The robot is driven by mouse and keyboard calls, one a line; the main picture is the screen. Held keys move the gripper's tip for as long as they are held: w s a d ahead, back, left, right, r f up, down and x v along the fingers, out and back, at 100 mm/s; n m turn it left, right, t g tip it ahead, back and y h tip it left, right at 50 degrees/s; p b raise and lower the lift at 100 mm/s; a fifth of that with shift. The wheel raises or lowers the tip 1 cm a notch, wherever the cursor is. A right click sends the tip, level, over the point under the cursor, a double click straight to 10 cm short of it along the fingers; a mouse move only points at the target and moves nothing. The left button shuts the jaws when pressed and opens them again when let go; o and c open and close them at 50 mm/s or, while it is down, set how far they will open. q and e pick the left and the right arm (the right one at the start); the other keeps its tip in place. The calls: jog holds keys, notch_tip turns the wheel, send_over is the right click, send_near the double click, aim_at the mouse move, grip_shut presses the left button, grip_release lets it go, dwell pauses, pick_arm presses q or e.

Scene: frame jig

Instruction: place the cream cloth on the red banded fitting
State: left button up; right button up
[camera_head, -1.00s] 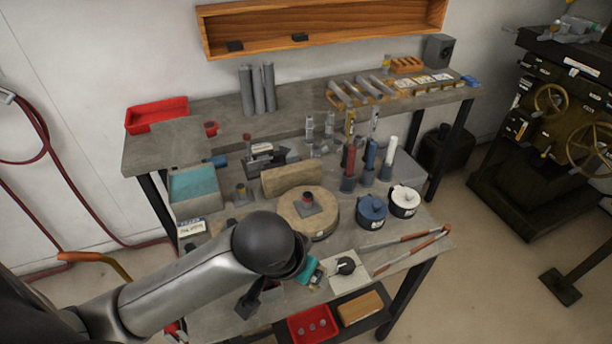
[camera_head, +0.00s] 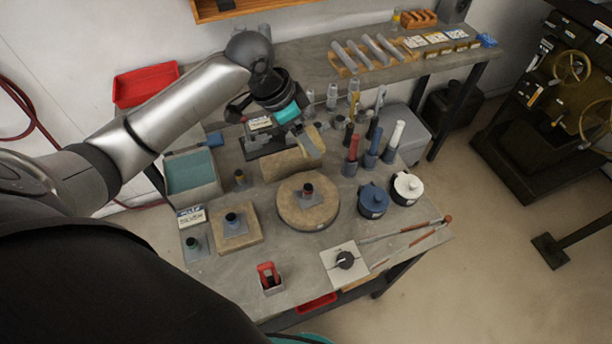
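The fitting with a dull red band (camera_head: 308,190) stands upright on a small grey square plate, on top of a round tan block (camera_head: 322,211). My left arm reaches in from the upper left. Its gripper (camera_head: 283,128) hangs over the back of the bench, above a dark fixture and the long tan block, apart from the red banded fitting. A pale, yellow-edged piece shows at its right side; I cannot tell whether it is a fingertip or something held. No cream cloth is clearly recognisable. A flat off-white square (camera_head: 337,269) with a black knob lies at the front. My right gripper is out of view.
Other fittings stand to the left, one on a square tan block (camera_head: 249,238). A blue pot (camera_head: 373,203) and a white pot (camera_head: 407,187) stand right of the round block. Long-handled tongs (camera_head: 410,232) lie front right. A red-topped holder (camera_head: 269,278) stands in front.

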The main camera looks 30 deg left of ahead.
pick_arm(q)
notch_tip(320, 180, down, 16)
jog(key=shift+f+b, duration=0.1)
jog(key=shift+b, duration=0.45)
jog(key=shift+f, duration=0.1)
jog(key=o, duration=1.1)
jog(key=p+v, duration=0.1)
jog(key=v, duration=1.1)
